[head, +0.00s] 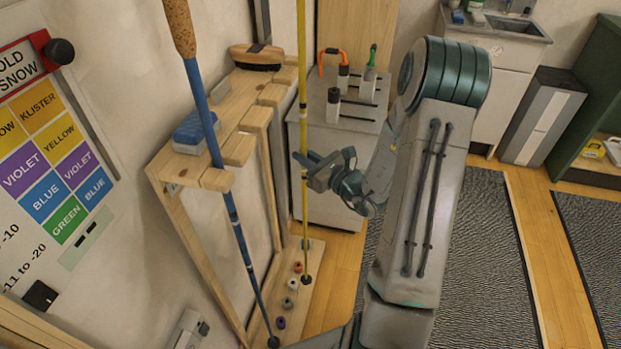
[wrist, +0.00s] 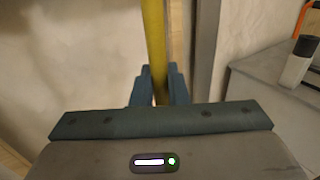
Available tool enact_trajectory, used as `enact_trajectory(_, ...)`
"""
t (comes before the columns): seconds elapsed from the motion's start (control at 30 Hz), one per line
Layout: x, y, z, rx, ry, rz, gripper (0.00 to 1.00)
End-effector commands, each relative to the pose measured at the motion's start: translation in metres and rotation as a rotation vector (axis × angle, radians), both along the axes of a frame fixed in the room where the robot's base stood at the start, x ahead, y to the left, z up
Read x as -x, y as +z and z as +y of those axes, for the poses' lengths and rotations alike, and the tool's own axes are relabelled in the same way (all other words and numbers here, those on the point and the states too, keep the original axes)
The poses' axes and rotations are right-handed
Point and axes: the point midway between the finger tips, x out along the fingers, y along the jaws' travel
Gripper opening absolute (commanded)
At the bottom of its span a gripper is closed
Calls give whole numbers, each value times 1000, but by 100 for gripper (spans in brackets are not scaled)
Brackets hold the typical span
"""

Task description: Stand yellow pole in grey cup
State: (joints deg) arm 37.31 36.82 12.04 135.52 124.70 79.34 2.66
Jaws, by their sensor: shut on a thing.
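The yellow pole (head: 304,90) is upright in the head view, its dark lower tip beside the row of small cups on the rack's base board. My gripper (head: 303,162) is shut around the pole's middle. In the wrist view the yellow pole (wrist: 155,45) runs up between the fingers of my gripper (wrist: 155,88). A small cup that looks grey (head: 288,302) sits on the board, left of and nearer than the pole tip. The tip appears outside the cups; I cannot tell whether it touches the board.
A blue pole (head: 225,190) with a cork grip leans through the wooden rack (head: 217,180) at left. The rack's notched top shelf holds a blue block (head: 195,130) and a brush (head: 257,56). A grey cabinet (head: 335,145) with bottles stands behind my gripper.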

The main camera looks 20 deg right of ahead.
Motion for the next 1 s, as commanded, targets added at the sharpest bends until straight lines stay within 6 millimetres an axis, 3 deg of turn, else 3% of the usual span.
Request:
enact_trajectory(0.4, 56, -14, 8, -1, 386, 1, 0)
enact_trajectory(0.6, 77, -19, 9, 0, 499, 1, 0)
enact_trajectory(0.77, 82, -21, 10, -1, 530, 0, 0)
enact_trajectory(1.0, 73, -21, 24, 0, 532, 0, 0)
